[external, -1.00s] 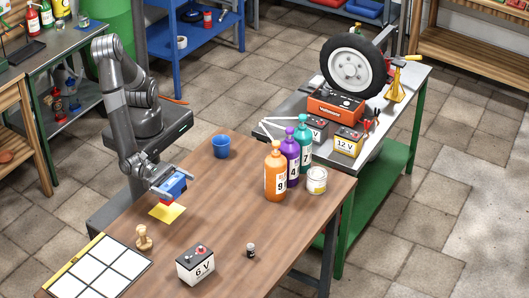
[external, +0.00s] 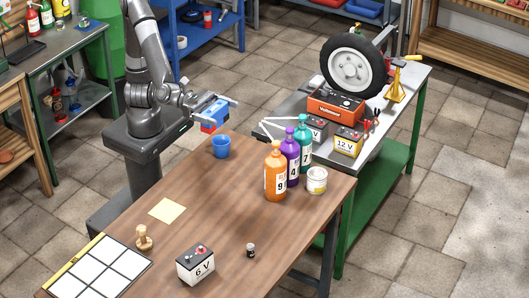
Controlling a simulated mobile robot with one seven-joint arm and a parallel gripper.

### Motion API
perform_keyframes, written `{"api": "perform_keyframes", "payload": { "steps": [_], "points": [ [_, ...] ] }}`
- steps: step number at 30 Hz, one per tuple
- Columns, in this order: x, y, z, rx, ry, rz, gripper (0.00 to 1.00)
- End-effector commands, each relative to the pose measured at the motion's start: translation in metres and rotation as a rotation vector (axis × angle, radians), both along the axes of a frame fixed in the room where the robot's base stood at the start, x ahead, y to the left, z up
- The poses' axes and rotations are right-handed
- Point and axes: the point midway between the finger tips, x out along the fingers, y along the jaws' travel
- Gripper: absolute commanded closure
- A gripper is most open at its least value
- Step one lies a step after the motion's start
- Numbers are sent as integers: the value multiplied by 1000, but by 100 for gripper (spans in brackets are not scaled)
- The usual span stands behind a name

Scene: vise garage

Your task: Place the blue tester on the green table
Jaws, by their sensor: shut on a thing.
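The blue tester (external: 214,112) is a small blue block with a red part at its lower left. My gripper (external: 223,108) is shut on it and holds it in the air, in the picture just above the blue cup. The green table (external: 378,180) stands at the right, with green legs, a green lower shelf and a grey metal top. The tester is apart from it, to its left. The fingertips are small in this view and partly merge with the tester.
On the wooden table (external: 190,233) are a blue cup (external: 221,147), a yellow note (external: 167,210), orange (external: 275,177), purple and teal bottles, and a can (external: 317,180). The green table's top holds a wheel (external: 350,65), an orange charger (external: 336,106), batteries (external: 348,142) and a yellow stand (external: 396,82).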

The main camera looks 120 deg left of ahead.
Motion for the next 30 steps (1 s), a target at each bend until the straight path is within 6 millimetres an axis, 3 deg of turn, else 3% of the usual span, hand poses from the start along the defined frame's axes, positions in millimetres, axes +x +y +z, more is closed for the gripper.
{"api": "perform_keyframes", "payload": {
  "steps": [3,9,16,21,30],
  "points": [
    [5,37,29,-7,-3,3,37],
    [9,100,64,-3,1,1,37],
    [9,162,85,6,8,-4,37],
    [8,185,90,11,12,-7,37],
    [7,192,91,16,14,-6,37]
  ]
}}
